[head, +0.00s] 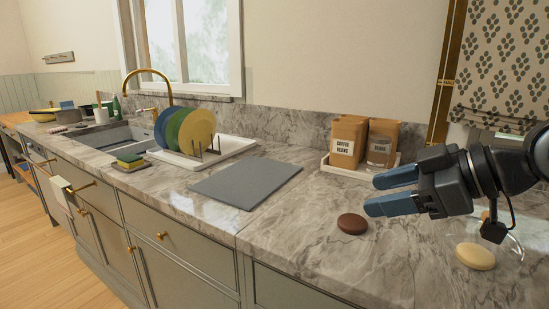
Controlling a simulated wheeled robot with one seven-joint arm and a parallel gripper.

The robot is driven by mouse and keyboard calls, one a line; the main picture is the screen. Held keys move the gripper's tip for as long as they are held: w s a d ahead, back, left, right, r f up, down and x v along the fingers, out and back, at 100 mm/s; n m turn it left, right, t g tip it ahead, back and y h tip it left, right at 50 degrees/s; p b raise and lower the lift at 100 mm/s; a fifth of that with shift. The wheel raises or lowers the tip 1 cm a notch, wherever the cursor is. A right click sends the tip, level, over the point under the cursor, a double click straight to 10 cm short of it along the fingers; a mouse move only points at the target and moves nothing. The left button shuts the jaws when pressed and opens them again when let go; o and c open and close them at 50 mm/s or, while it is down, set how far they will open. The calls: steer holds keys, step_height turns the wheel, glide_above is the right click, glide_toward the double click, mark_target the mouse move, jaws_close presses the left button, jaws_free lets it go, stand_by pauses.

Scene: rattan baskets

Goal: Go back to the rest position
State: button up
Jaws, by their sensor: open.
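My gripper (378,192) is at the right in the head view, above the marble counter (300,225). Its two blue fingers point left and stand apart with nothing between them. A round brown object (352,223) lies on the counter below and left of the fingertips, apart from them. A pale cream oval object (475,256) lies on the counter below the wrist, at the right. Part of the counter behind my gripper is hidden.
A white tray with coffee bean bags (346,141) stands by the wall behind the fingers. A flat grey board (246,183) lies mid-counter. A rack with coloured plates (197,130), a sponge stack (130,160) and the sink (110,137) are further left.

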steer(key=s+a+f+m+t+y, duration=0.1)
steer(key=a+f+m+t, duration=0.2)
steer(key=a+m+t, duration=0.5)
steer(key=s+d+f+m+t+h, duration=0.25)
steer(key=s+f+m+h, duration=0.6)
steer(key=s+f, duration=0.45)
steer(key=s+d+f+n+g, duration=0.1)
steer(key=s+d, duration=0.2)
steer(key=s, duration=0.6)
steer(key=s+d+f+n+g+h, duration=0.1)
steer(key=s+d+f, duration=0.1)
steer(key=s, duration=0.7)
steer(key=s+d+f+n+g+h, duration=0.1)
steer(key=s+d, duration=0.2)
steer(key=s, duration=0.6)
steer(key=shift+s+d+f, duration=0.25)
steer(key=shift+s+d, duration=0.05)
steer(key=shift+d, duration=0.05)
